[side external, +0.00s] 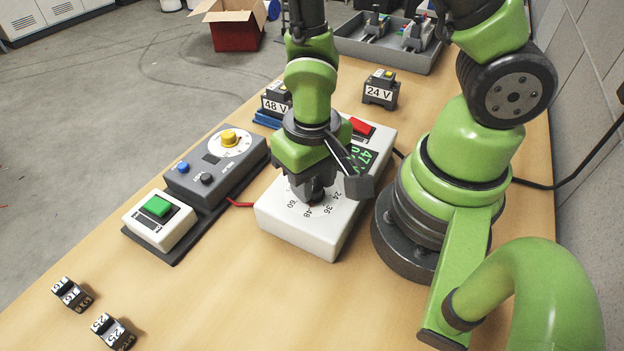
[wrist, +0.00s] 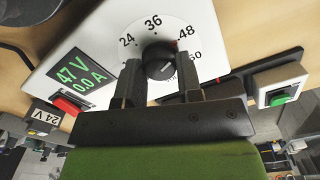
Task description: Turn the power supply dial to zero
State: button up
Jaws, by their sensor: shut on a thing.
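The power supply (side external: 300,231) is a white box on the bench with a red switch (side external: 361,127) and a green display (wrist: 80,72). The display reads 47 V and 0.0 A in the wrist view. Its black dial (wrist: 160,62) sits on a scale showing 24, 36, 48 and 60, with a red mark near 48. The zero mark is not visible. My gripper (side external: 316,196) points down over the dial. In the wrist view its two fingers (wrist: 160,75) stand on either side of the dial and are shut on it.
A grey control unit (side external: 215,165) with a yellow knob and a white box with a green button (side external: 158,207) stand to the left. Blocks marked 48 V (side external: 276,103) and 24 V (side external: 381,90) stand behind. Small weights (side external: 110,330) lie front left. A grey tray (side external: 390,45) is at the back.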

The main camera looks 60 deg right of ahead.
jog(key=n, duration=0.5)
jog(key=shift+w, duration=0.1)
jog(key=n, duration=1.3)
jog(key=o, duration=0.4)
jog(key=shift+n, duration=0.5)
jog(key=o, duration=1.1)
jog(key=shift+r, duration=0.1)
jog(key=shift+r, duration=3.45)
